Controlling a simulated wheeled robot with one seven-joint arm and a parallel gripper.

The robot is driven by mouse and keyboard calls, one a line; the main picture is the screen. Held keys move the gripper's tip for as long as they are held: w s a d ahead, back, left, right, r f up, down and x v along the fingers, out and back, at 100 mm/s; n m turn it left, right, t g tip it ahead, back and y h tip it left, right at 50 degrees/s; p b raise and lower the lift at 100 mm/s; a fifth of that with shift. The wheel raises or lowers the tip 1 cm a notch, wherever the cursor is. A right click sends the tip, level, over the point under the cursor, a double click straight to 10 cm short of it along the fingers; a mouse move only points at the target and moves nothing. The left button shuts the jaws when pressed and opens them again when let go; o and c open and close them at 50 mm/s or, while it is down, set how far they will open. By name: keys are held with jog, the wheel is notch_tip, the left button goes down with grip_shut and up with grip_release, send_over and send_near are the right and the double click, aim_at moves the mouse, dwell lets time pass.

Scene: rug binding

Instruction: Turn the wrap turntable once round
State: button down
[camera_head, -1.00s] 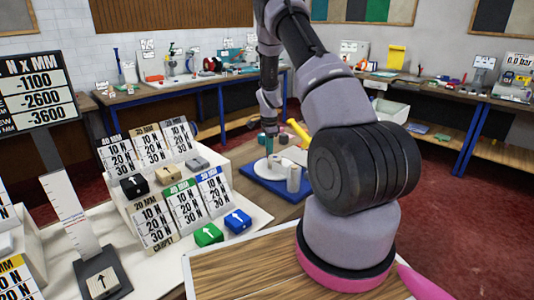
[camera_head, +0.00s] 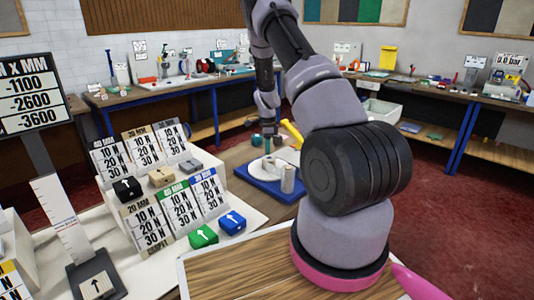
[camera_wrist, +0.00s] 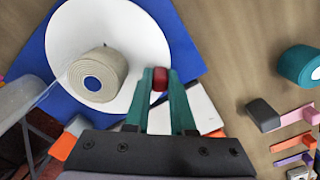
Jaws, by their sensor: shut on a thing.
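The wrap turntable is a white disc (camera_wrist: 75,35) on a blue base (camera_wrist: 185,57) in the wrist view. In the head view, its white disc (camera_head: 262,167) and blue base (camera_head: 266,188) sit on the wooden bench beyond the sample stand. A cream roll (camera_wrist: 115,68) stands on the disc, and it also shows in the head view (camera_head: 287,180). My gripper (camera_wrist: 160,77) has its teal fingers on either side of a red knob (camera_wrist: 160,79) near the disc's edge, shut on it. In the head view my gripper (camera_head: 268,144) points down over the disc.
A teal roll (camera_wrist: 298,64) and orange, pink and purple pieces (camera_wrist: 296,113) lie right of the turntable in the wrist view. A yellow item (camera_head: 291,133) is close behind it in the head view. The stand with green (camera_head: 203,236) and blue (camera_head: 232,222) blocks is in front.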

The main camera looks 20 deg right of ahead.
jog(key=c, duration=0.8)
grip_release()
jog(key=shift+o, duration=0.2)
notch_tip(320, 180, up, 11)
